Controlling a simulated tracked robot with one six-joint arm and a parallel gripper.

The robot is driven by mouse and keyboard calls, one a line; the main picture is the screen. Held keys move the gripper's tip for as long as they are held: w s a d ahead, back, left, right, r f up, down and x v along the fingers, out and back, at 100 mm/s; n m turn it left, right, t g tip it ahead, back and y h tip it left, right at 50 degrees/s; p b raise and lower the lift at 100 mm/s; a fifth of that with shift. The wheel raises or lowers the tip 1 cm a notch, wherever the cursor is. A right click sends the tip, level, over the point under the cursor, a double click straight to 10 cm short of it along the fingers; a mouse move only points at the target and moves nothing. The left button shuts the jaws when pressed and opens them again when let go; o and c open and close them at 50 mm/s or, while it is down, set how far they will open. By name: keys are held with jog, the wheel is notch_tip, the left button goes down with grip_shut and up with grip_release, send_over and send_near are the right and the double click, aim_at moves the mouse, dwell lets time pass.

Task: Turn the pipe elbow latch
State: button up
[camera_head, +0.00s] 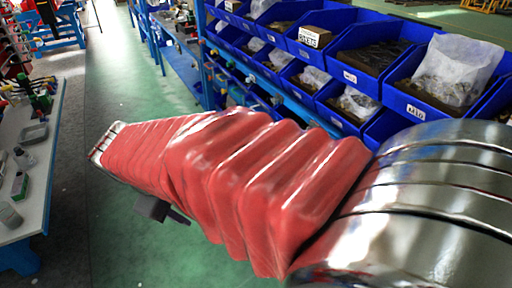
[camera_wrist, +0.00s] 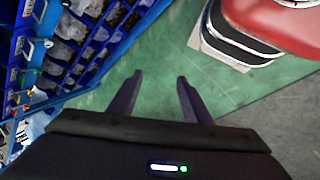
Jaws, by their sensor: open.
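I cannot make out a pipe elbow latch in either view. My gripper (camera_wrist: 159,76) shows in the wrist view with its two dark fingers apart. It is open and empty, with green floor visible between and beyond the fingers. In the head view, my red-sleeved arm stretches across the middle and hides part of the scene behind it.
Blue racks of bins (camera_head: 375,52) with bagged parts stand at the right in the head view and at the left in the wrist view (camera_wrist: 75,40). A workbench (camera_head: 38,190) with tools stands at the left. Green floor (camera_head: 125,95) between them is clear.

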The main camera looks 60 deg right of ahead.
jog(key=w+d+f+n+g+h, duration=0.1)
jog(key=d+f+n+h, duration=0.3)
jog(key=d, duration=0.7)
jog(key=w+d+f+n+g+h, duration=0.2)
jog(key=d+f+n+g+h, duration=0.1)
jog(key=d+f, duration=0.5)
jog(key=w+d+f+n+g+h, duration=0.1)
jog(key=d+f+n+g+h, duration=0.3)
jog(key=d, duration=0.9)
notch_tip(320, 180, down, 2)
jog(key=shift+w+d+n+h, duration=0.3)
jog(key=shift+w+n, duration=0.05)
jog(key=shift+n, duration=0.65)
jog(key=shift+s+d, duration=0.1)
jog(key=x, duration=1.3)
jog(key=shift+s+d+r, duration=0.15)
jog(key=shift+s+d, duration=0.05)
